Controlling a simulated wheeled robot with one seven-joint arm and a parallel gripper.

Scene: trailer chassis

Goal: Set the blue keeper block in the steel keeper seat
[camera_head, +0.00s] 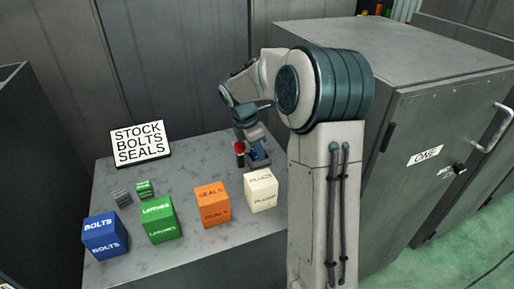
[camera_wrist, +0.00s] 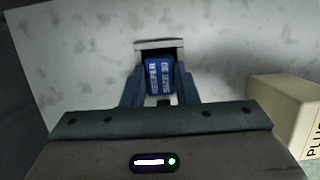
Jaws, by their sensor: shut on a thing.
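The blue keeper block (camera_wrist: 160,73), with white lettering, is between the two fingers of my gripper (camera_wrist: 160,88) in the wrist view. My gripper is shut on it. A pale grey squared frame (camera_wrist: 158,44), which looks like the steel keeper seat, shows just beyond the block's far end. Whether the block is inside, above or only in front of it, I cannot tell. In the head view my gripper (camera_head: 254,157) is low over the back right of the grey bench, with blue showing at its tip. The seat is not clear there.
The grey bench (camera_head: 185,257) carries a blue BOLTS box (camera_head: 105,237), a green LATCHES box (camera_head: 160,220), an orange SEALS box (camera_head: 212,204) and a cream PLUGS box (camera_head: 261,191). The cream box also shows at right in the wrist view (camera_wrist: 285,105). A sign (camera_head: 139,143) stands behind.

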